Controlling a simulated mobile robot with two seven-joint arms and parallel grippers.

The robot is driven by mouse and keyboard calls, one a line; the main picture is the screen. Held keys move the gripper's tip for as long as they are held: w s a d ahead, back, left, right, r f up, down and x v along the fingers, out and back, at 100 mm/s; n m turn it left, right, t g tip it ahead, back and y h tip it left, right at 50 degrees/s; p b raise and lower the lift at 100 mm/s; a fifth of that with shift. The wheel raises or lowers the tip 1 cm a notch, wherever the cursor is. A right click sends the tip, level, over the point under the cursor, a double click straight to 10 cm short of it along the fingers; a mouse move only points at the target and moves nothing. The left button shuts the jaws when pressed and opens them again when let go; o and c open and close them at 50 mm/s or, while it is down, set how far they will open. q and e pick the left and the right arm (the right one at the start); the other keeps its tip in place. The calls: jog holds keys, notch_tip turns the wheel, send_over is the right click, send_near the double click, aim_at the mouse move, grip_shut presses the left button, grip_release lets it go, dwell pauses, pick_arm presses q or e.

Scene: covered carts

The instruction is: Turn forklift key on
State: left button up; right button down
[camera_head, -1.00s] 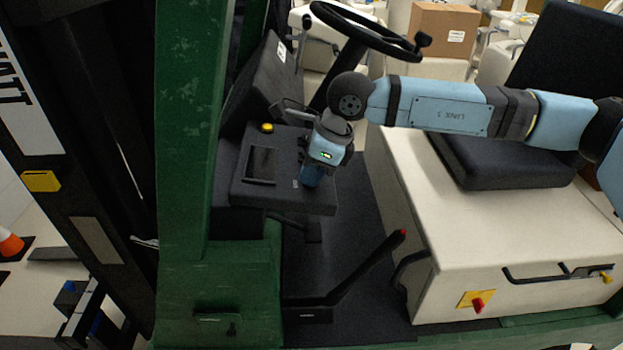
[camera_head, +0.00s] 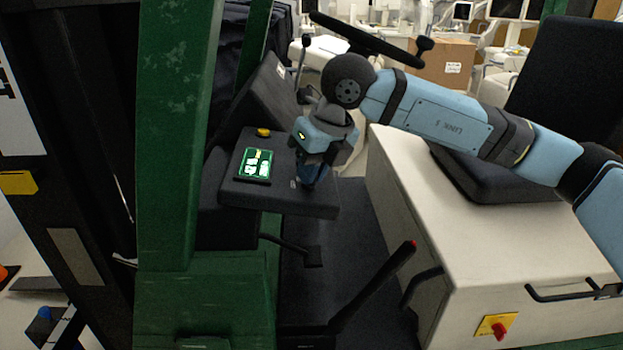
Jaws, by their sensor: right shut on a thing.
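The forklift's dark control panel (camera_head: 235,192) is left of centre, beside the green post. Its small display (camera_head: 255,163) is lit green and white. My right gripper (camera_head: 311,183) points down onto the right part of the panel, with its fingers at the panel surface. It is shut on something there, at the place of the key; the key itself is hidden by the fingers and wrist. My left gripper is not in view.
A yellow button (camera_head: 263,132) sits on the panel above the display. The steering wheel (camera_head: 365,38) is behind my right arm. A red-tipped lever (camera_head: 375,287), the black seat (camera_head: 490,178) and the green post (camera_head: 180,120) surround the panel.

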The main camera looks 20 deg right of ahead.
jog(key=shift+m, duration=0.3)
dwell(0.4)
jog(key=c, duration=1.3)
grip_release()
jog(key=shift+o, duration=0.3)
jog(key=shift+r, duration=0.1)
